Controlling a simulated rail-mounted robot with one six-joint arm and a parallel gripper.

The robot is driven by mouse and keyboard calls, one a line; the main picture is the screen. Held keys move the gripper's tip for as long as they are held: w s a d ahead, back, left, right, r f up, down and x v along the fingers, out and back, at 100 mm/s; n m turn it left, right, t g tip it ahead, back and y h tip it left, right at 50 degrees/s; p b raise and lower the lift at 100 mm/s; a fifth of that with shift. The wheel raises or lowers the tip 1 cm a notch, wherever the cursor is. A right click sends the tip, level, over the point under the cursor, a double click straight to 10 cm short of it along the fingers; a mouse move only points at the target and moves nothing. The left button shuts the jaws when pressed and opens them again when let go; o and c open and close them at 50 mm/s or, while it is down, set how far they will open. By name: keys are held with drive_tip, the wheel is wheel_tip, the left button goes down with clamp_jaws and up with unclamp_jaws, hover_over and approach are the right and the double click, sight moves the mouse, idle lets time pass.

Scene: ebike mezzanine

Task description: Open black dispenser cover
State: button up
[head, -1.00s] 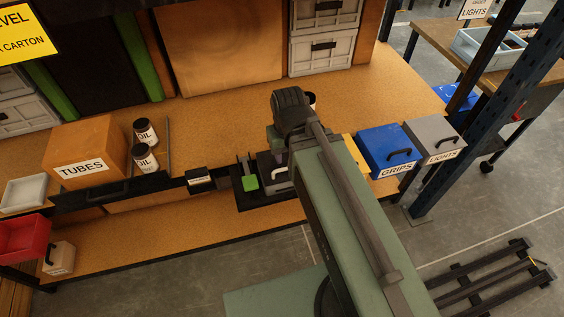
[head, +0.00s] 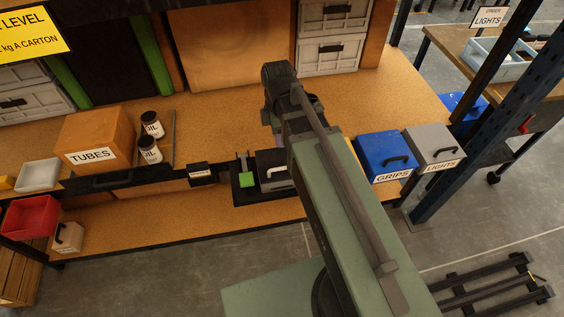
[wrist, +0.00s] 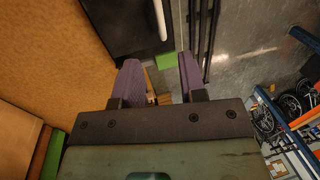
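The black dispenser (head: 268,159) stands at the front edge of the workbench, partly hidden by my arm in the head view. Its dark cover (wrist: 116,27) with a pale bar handle (wrist: 160,20) shows at the top of the wrist view and looks closed. A green piece (head: 247,181) lies on the black tray left of the dispenser; green also shows beyond the fingers in the wrist view (wrist: 165,64). My gripper (wrist: 160,62) has its two purple fingers apart with nothing between them. It is apart from the handle in the picture; the head view mostly hides the fingers.
A blue GRIPS bin (head: 383,155) and a grey LIGHTS bin (head: 434,145) stand to the right. Behind the dispenser, the bench top (head: 224,118) has free room. A blue post (head: 476,142) rises at right.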

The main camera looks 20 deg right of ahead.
drive_tip(key=b, duration=1.1)
hover_over(282, 163)
drive_tip(key=s+a, duration=0.1)
drive_tip(key=s, duration=0.3)
wheel_tip(282, 163, down, 11)
drive_tip(key=shift+w+r, duration=0.1)
drive_tip(key=shift+w, duration=0.05)
drive_tip(key=shift+r+p, duration=0.1)
drive_tip(key=shift+p, duration=0.25)
drive_tip(key=shift+c, duration=0.3)
clamp_jaws()
